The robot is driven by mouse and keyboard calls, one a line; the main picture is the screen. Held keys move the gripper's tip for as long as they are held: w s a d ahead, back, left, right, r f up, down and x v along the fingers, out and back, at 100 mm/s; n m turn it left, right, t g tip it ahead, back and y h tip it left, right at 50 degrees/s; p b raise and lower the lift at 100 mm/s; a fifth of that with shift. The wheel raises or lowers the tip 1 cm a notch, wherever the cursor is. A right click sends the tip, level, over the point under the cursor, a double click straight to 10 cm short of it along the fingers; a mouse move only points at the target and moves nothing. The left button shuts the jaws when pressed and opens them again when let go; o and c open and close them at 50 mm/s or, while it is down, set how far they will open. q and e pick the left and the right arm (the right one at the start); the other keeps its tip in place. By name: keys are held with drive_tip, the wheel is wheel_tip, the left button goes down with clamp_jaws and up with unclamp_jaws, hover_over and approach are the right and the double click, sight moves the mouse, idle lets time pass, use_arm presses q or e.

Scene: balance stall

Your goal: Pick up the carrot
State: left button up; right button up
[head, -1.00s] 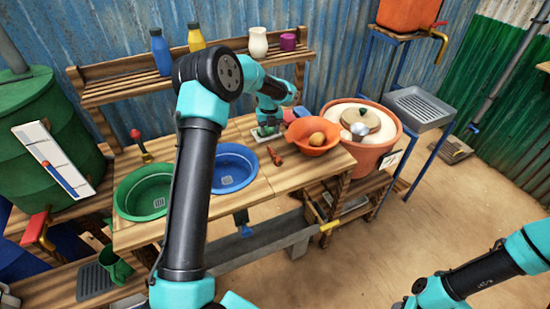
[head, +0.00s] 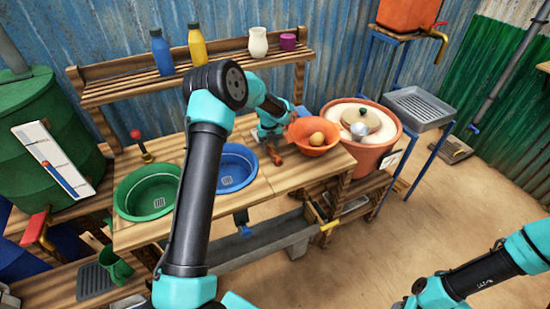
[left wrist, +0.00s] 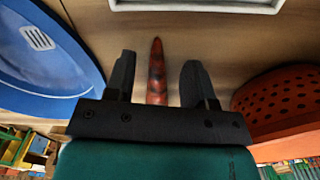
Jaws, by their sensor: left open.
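The carrot (left wrist: 157,75) is a reddish-orange tapered piece lying on the wooden table. In the left wrist view it is between the two dark fingers of my left gripper (left wrist: 157,68), with gaps on both sides and its tip pointing away. In the head view my left gripper (head: 272,148) is low over the table, left of the orange bowl, and largely hides the carrot. The left gripper is open. Of my right arm, only links show at the lower right of the head view; its gripper is out of frame.
The blue basin (head: 234,170) and green basin (head: 148,195) are to the left. A large clay pot (head: 382,150) stands beyond the bowl. A white frame edge (left wrist: 195,5) is ahead.

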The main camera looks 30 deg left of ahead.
use_arm(q)
drive_tip(key=shift+f, duration=0.4)
clamp_jaws()
idle(0.4)
